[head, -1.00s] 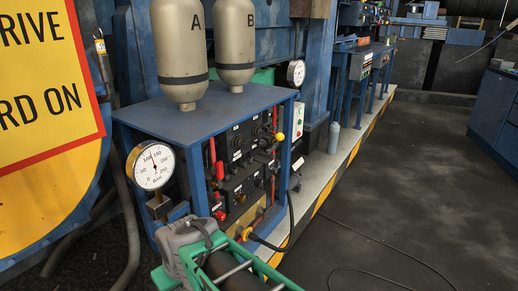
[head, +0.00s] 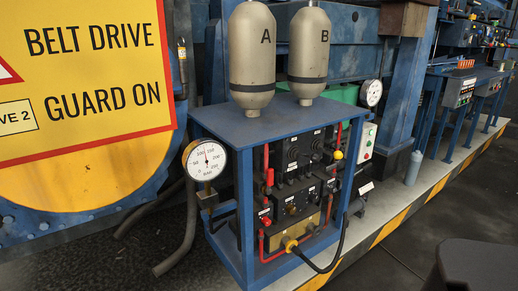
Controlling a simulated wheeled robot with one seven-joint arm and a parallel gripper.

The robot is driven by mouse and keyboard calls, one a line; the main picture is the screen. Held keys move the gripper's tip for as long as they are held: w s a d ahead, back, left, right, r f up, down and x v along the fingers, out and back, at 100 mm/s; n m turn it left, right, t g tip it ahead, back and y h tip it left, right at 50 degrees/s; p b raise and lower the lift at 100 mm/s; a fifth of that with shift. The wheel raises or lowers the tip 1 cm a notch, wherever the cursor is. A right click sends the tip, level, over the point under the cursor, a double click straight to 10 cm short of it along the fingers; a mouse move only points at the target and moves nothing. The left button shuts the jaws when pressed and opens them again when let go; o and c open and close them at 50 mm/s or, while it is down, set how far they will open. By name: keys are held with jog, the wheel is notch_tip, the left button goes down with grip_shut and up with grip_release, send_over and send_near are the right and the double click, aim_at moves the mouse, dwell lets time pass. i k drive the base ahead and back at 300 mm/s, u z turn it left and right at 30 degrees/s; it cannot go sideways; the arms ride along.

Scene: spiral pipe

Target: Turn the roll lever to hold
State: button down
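A blue control stand (head: 248,130) holds black panels with small knobs and labels. A red-handled lever (head: 269,178) stands on the left of the panels. A yellow ball knob (head: 337,155) is at their upper right, and a red knob (head: 266,222) is low on the left. The labels are too small to read, so I cannot tell which of these is the roll lever or where hold is. My gripper is not in view.
Tanks A (head: 251,60) and B (head: 308,55) stand on top. A round gauge (head: 206,160) sticks out at the left. A black cable loops from a yellow plug (head: 290,245) in front. A dark rounded shape (head: 478,268) fills the lower right corner. Dark floor is free at right.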

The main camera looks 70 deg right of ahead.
aim_at(315, 158)
jog(key=u, duration=0.25)
jog(key=k, duration=1.1)
jog(key=z, duration=1.4)
jog(key=i, duration=0.5)
jog(key=z, duration=0.05)
